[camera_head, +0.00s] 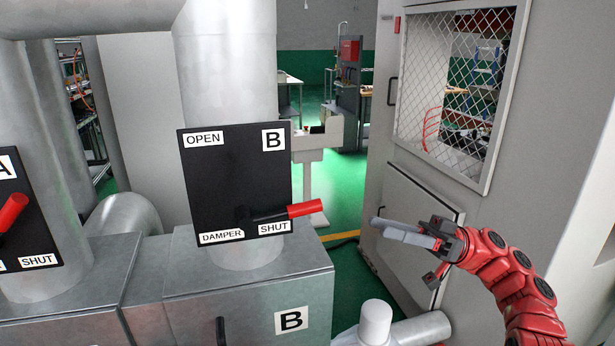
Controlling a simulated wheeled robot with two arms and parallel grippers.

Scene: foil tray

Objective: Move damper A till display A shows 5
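Damper A's black panel (38,222) stands at the left edge of the head view, cut off by the frame. Its "A" label and "SHUT" label show. Its lever with a red handle (13,210) slants up to the right, above the SHUT label; its pivot is near the frame edge. Display A is not in view. My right gripper (385,228) is at the right, in front of the grey cabinet, far from damper A and touching nothing I can see. Its grey fingers are seen nearly edge-on, so their opening is unclear. My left gripper is not in view.
Damper B's black panel (225,182) stands in the middle, its red handle (291,212) pointing right near SHUT. Metal duct boxes (250,285) lie below. A grey cabinet (400,185) with a mesh window is at the right. Green floor (345,195) shows between.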

